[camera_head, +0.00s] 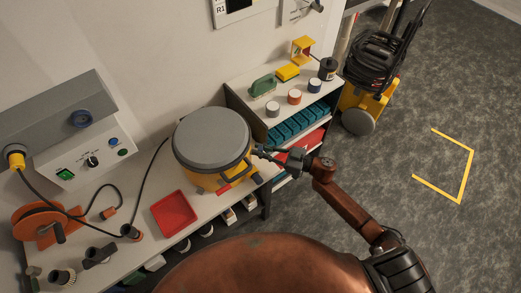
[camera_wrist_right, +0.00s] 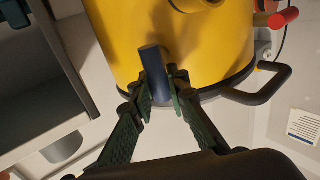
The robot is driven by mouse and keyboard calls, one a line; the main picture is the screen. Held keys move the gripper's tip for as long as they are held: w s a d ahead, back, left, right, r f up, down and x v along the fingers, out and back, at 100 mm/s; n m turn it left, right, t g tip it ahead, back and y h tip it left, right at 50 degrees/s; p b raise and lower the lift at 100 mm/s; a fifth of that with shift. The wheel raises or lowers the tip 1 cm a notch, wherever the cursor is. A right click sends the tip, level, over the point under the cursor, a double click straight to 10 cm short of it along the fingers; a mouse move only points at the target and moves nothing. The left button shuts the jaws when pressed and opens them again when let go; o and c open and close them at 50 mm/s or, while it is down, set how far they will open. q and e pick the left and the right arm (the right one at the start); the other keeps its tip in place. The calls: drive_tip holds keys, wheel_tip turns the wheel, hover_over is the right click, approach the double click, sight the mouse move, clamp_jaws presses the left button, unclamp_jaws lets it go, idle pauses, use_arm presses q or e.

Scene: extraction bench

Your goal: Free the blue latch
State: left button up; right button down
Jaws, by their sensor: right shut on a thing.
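A yellow canister (camera_head: 207,181) with a round grey lid (camera_head: 211,136) stands on the bench. In the right wrist view its yellow wall (camera_wrist_right: 218,45) fills the top. The blue latch (camera_wrist_right: 152,68), a dark blue upright bar, is on the canister's side near its lower rim in that view. My right gripper (camera_wrist_right: 161,98) is shut on the blue latch, one finger on each side. In the head view my right gripper (camera_head: 262,151) reaches the canister's right side, and I cannot make out the latch there. My left gripper is not in view.
A red tray (camera_head: 173,214) lies left of the canister, near an orange cable reel (camera_head: 42,222). A grey control box (camera_head: 78,148) stands behind. A shelf (camera_head: 255,98) with jars and blue bins is right of the canister. A dark loop handle (camera_wrist_right: 265,92) sits beside my gripper.

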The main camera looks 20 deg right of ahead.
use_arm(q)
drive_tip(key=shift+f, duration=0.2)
use_arm(e)
drive_tip(key=shift+n, duration=0.3)
drive_tip(key=n, duration=0.1)
drive_tip(key=n+b, duration=0.2)
drive_tip(key=n, duration=0.1)
drive_tip(key=shift+s+a+f+y, duration=0.2)
drive_tip(key=shift+s+f+y, duration=0.1)
drive_tip(key=shift+s, duration=0.1)
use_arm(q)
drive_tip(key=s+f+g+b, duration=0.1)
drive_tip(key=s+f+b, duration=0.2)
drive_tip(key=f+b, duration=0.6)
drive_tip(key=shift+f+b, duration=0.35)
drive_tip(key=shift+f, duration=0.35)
use_arm(e)
drive_tip(key=n+y, duration=0.1)
drive_tip(key=n, duration=0.4)
drive_tip(key=s+f+n+g+y, duration=0.1)
drive_tip(key=n, duration=0.4)
drive_tip(key=n+g+y, duration=0.1)
drive_tip(key=n, duration=0.4)
drive_tip(key=shift+s+a+f+n, duration=0.15)
drive_tip(key=shift+a+f+n, duration=0.1)
drive_tip(key=shift+f+n, duration=0.15)
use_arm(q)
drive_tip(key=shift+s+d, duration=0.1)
